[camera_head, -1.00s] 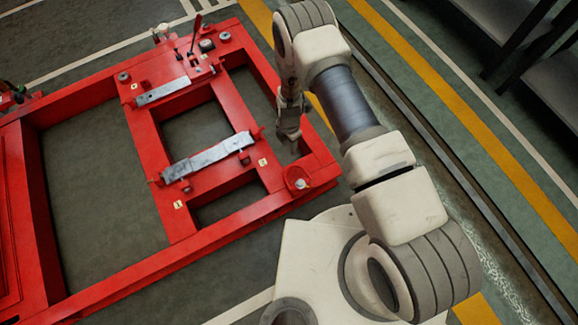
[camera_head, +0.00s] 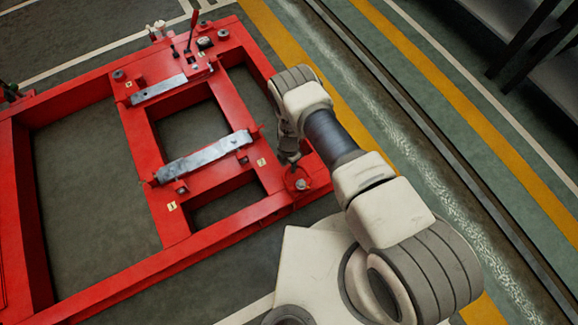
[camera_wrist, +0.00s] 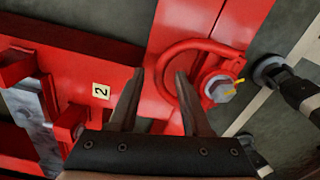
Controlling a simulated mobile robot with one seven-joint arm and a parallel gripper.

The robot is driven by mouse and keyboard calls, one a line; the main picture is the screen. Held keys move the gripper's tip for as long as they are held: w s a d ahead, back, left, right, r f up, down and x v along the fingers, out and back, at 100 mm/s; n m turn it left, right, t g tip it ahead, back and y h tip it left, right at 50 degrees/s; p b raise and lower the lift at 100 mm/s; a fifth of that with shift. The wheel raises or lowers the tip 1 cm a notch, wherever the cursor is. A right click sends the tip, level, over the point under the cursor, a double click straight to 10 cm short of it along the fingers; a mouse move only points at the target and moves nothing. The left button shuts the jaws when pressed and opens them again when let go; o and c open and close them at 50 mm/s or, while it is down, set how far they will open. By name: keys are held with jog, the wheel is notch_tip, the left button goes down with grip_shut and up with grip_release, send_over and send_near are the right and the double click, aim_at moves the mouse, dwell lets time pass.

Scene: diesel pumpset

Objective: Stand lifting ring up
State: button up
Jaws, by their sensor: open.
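The lifting ring (camera_wrist: 165,64) is a red loop at the corner of the red frame (camera_wrist: 120,65). It looks laid over flat, beside a grey bolt head (camera_wrist: 221,88) with a yellow mark. The bolt also shows in the head view (camera_head: 300,184). My gripper (camera_wrist: 160,72) is open, pointing down at the ring. In the wrist view the ring's left side lies between the two fingertips, with the right finger over the inside of the loop. I cannot tell whether the fingers touch it. In the head view my gripper (camera_head: 288,156) is close above that corner.
A grey metal crossbar (camera_head: 205,157) is bolted across the frame, near a "2" label (camera_wrist: 101,91). A second crossbar (camera_head: 160,89) and an upright lever (camera_head: 192,30) are farther back. A dark rack (camera_head: 530,50) stands at the upper right. The floor between is clear.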

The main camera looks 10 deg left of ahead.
jog(key=shift+f, duration=0.3)
grip_shut()
dwell(1.3)
